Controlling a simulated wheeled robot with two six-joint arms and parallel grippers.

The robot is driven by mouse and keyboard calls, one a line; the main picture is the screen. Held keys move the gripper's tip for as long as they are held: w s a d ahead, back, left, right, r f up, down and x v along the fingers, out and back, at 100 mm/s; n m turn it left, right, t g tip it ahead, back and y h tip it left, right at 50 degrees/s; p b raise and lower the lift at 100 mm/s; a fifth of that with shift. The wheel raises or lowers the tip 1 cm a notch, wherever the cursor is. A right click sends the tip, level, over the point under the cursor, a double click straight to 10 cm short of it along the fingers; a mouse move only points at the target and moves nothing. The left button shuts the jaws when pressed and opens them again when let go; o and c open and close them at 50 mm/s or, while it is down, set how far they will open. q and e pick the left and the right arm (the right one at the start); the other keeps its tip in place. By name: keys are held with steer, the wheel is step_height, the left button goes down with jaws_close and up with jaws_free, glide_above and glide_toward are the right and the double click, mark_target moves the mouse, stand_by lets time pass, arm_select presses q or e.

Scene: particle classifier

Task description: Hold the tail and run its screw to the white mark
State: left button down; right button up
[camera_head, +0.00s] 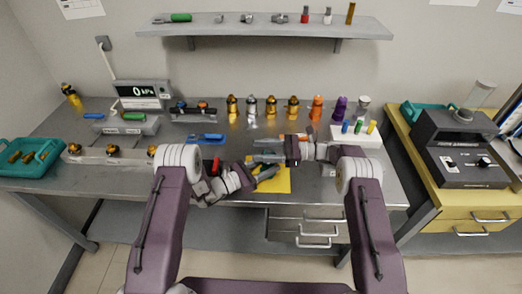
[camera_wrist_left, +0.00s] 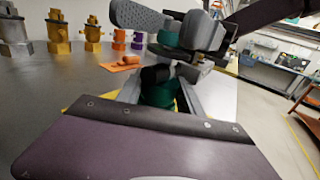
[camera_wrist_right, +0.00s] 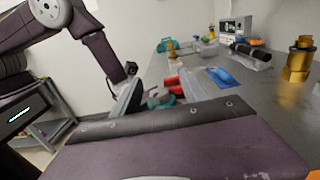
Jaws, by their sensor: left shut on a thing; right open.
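The tail appears as a teal-green part (camera_wrist_left: 158,92) with a dark piece on top in the left wrist view. It also shows, partly hidden, in the head view (camera_head: 267,174). My left gripper (camera_head: 261,172) is shut on it above the yellow mat (camera_head: 279,184). My right gripper (camera_head: 271,150) is open just beyond and above the left one, its grey fingers close to the tail's upper end. In the right wrist view teal (camera_wrist_right: 164,101) shows near the right fingers. I cannot tell whether they touch it. The screw and white mark cannot be made out.
Gold, silver, orange and purple fittings (camera_head: 271,105) stand along the back of the grey bench. A teal bin (camera_head: 27,171) is far left. A shelf (camera_head: 265,27) hangs above.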

steer(key=shift+c, duration=0.2)
jaws_close()
steer(key=shift+w+m+t, duration=0.1)
steer(key=shift+m+t, duration=0.2)
steer(key=m+t, duration=0.1)
steer(key=t, duration=0.1)
steer(key=m+t, duration=0.1)
steer(key=t, duration=0.1)
steer(key=shift+w+m, duration=0.3)
arm_select(q)
steer(key=shift+f, duration=0.1)
arm_select(e)
steer(key=m+t+h, duration=0.2)
steer(key=t, duration=0.1)
steer(key=w+m+t+h, duration=0.1)
steer(key=m+t+h, duration=0.1)
steer(key=m+t, duration=0.1)
steer(key=m+t+h, duration=0.2)
steer(key=t+h, duration=0.1)
steer(key=t, duration=0.1)
steer(key=shift+w+d+m, duration=0.2)
steer(key=shift+d+m, duration=0.15)
steer(key=shift+m, duration=0.05)
steer(key=shift+w+d+r+m+t+h, duration=0.1)
steer(key=shift+d+r+m+t+h, duration=0.1)
steer(key=shift+m+t+h, duration=0.6)
steer(key=shift+w+d, duration=0.1)
